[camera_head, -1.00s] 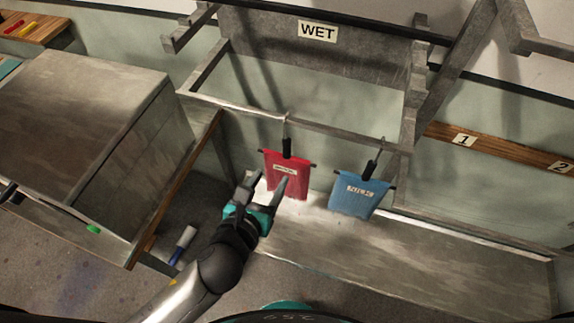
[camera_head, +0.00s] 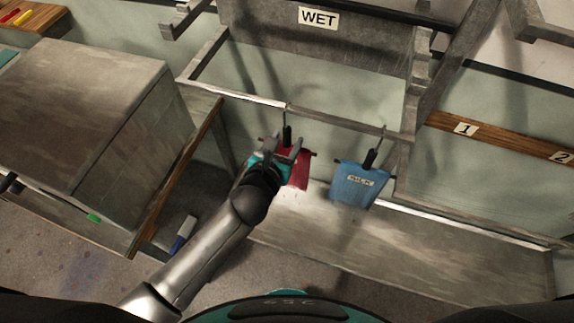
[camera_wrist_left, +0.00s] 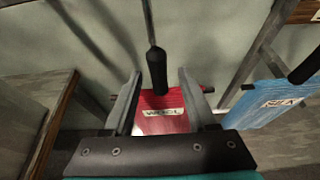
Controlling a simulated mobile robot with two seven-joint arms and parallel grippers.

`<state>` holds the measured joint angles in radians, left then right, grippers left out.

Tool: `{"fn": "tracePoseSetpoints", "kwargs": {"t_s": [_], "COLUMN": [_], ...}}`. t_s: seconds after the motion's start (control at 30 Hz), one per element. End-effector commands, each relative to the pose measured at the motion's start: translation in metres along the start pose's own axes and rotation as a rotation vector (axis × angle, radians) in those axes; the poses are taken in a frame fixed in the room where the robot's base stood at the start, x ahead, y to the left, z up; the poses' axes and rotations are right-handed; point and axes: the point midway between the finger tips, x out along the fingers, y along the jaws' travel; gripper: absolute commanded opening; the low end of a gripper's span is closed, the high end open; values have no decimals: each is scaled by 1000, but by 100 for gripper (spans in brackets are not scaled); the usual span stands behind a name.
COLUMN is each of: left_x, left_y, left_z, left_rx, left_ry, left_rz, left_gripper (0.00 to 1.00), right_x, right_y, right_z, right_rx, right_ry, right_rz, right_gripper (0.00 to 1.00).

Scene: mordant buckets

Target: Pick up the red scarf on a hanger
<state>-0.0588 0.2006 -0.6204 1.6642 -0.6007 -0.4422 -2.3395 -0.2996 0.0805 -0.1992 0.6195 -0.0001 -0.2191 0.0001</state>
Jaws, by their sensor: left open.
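The red scarf (camera_head: 299,178) hangs from a hanger with a black grip (camera_head: 287,136) on the front rail of the rack. My left gripper (camera_head: 284,150) is in front of it and hides much of the scarf in the head view. In the left wrist view my left gripper (camera_wrist_left: 157,92) is open, its fingers on either side of the black hanger grip (camera_wrist_left: 157,70). The labelled red scarf (camera_wrist_left: 165,112) shows behind and between the fingers. Contact with the hanger cannot be told. My right gripper is not in view.
A blue scarf (camera_head: 358,186) hangs close by on the right, also on a hanger; it shows in the wrist view (camera_wrist_left: 262,104). The metal rack (camera_head: 350,131) has a WET sign (camera_head: 319,18). A metal cabinet (camera_head: 85,110) stands left. A metal ledge (camera_head: 420,250) lies below.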

Motion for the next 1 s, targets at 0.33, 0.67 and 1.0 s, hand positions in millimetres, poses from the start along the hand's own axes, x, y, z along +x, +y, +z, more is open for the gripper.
{"fn": "tracePoseSetpoints", "kwargs": {"t_s": [0.33,0.67,1.0], "left_x": [40,48,48], "left_y": [1,1,1], "left_z": [-8,-7,-8], "left_rx": [-2,-1,-1], "left_ry": [-2,-1,0], "left_rz": [0,-1,-1], "left_gripper": [57,57,28], "right_x": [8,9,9], "right_y": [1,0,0], "right_z": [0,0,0], "right_rx": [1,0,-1], "right_ry": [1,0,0], "right_rz": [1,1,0], "right_gripper": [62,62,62]}}
